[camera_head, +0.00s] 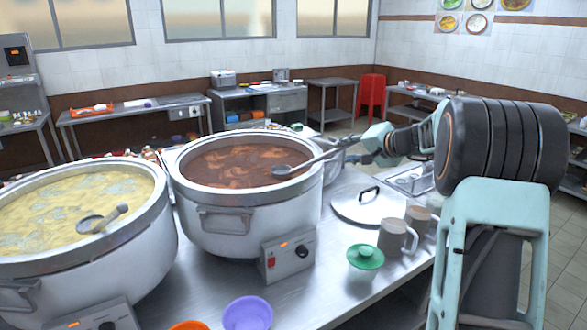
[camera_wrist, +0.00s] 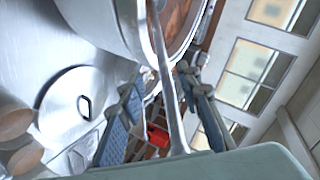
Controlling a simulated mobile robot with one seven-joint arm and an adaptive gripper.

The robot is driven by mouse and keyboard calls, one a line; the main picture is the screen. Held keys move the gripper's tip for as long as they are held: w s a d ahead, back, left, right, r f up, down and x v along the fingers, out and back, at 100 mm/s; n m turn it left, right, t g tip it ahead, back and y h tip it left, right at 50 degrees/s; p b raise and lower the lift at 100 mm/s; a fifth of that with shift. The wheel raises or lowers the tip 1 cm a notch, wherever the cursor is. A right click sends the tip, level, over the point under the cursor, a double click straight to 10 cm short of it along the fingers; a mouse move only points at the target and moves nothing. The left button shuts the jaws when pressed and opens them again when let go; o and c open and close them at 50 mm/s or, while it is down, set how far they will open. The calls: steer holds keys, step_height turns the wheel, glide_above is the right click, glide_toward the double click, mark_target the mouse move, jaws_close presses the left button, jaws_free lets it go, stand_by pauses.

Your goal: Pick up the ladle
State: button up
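A metal ladle (camera_head: 283,170) rests at the right rim of the pot of brown soup (camera_head: 240,160), its bowl over the soup and its handle reaching right toward my gripper (camera_head: 364,150). In the wrist view the ladle's long handle (camera_wrist: 170,85) runs between the two fingers of my gripper (camera_wrist: 160,85). The fingers are spread, with visible gaps to the handle. A second ladle (camera_head: 92,224) lies in the pot of yellow congee (camera_head: 70,203) at left.
A lid (camera_head: 368,208), metal mugs (camera_head: 393,238), a green-topped bowl (camera_head: 365,257) and a purple bowl (camera_head: 247,314) stand on the metal counter (camera_head: 330,285). The pot's control box (camera_head: 288,256) juts forward. A red stool (camera_head: 371,97) stands by the back wall.

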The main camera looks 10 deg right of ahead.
mark_target(337, 151)
steer(key=shift+w+a+f+p, duration=0.1)
steer(key=shift+w+a+p, duration=0.3)
steer(key=shift+w, duration=0.1)
steer(key=shift+p+x, duration=0.75)
steer(key=shift+x, duration=1.45)
steer(key=shift+a, duration=0.1)
steer(key=shift+c, duration=0.7)
jaws_close()
